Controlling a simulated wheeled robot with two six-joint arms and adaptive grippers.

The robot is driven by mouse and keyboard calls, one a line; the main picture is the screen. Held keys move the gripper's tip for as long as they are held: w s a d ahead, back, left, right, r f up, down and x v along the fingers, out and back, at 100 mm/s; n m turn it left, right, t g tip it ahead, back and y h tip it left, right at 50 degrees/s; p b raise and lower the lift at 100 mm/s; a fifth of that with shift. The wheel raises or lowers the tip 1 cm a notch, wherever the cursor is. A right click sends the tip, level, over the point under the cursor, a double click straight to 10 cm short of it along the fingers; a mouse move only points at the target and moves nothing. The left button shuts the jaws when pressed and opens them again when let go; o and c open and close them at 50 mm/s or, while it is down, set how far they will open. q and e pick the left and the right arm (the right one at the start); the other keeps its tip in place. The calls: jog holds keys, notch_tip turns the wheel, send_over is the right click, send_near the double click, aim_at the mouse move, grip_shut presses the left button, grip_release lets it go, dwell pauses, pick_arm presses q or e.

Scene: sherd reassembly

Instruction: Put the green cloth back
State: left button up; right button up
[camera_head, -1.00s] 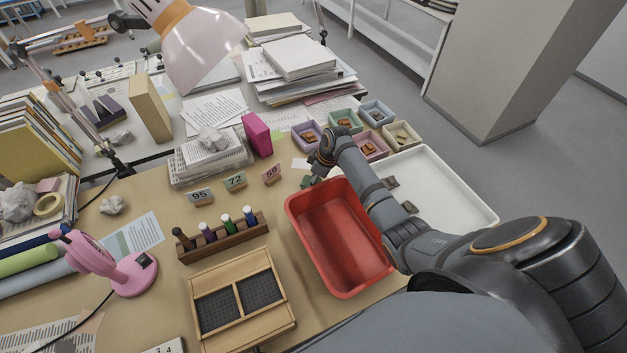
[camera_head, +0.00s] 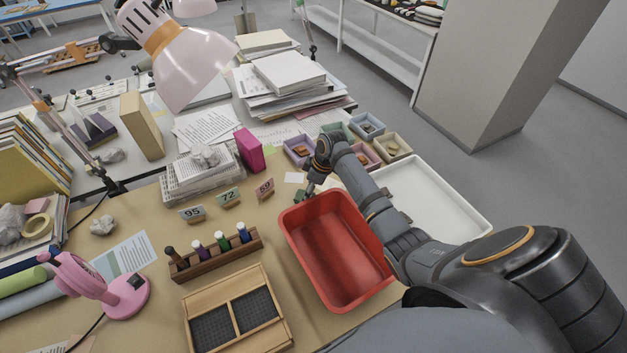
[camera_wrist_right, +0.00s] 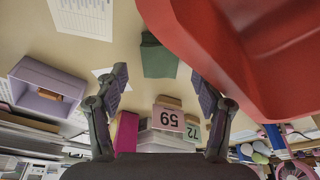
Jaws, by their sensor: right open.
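The green cloth (camera_wrist_right: 158,60) is a small dark green piece on the tan table top, close to the red tray (camera_wrist_right: 270,60) in the right wrist view. In the head view only a bit of green (camera_head: 299,197) shows between the red tray (camera_head: 335,250) and the number cards. My right gripper (camera_wrist_right: 160,76) is open, and its fingers stand apart on either side of the cloth in the wrist view, holding nothing. In the head view the right gripper (camera_head: 308,189) hangs over the tray's far left corner and partly hides the cloth. My left gripper is not in view.
Number cards stand left of the cloth, the nearest marked 59 (camera_head: 264,188). Small coloured boxes, one of them lilac (camera_head: 298,152), stand behind my right arm. A white tray (camera_head: 450,200) lies to the right. A bottle rack (camera_head: 215,255) is at the front left.

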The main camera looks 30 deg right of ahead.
jog(key=v, duration=0.8)
jog(key=shift+r, duration=0.35)
jog(key=shift+s+d+f, duration=0.1)
jog(key=shift+s+d, duration=0.05)
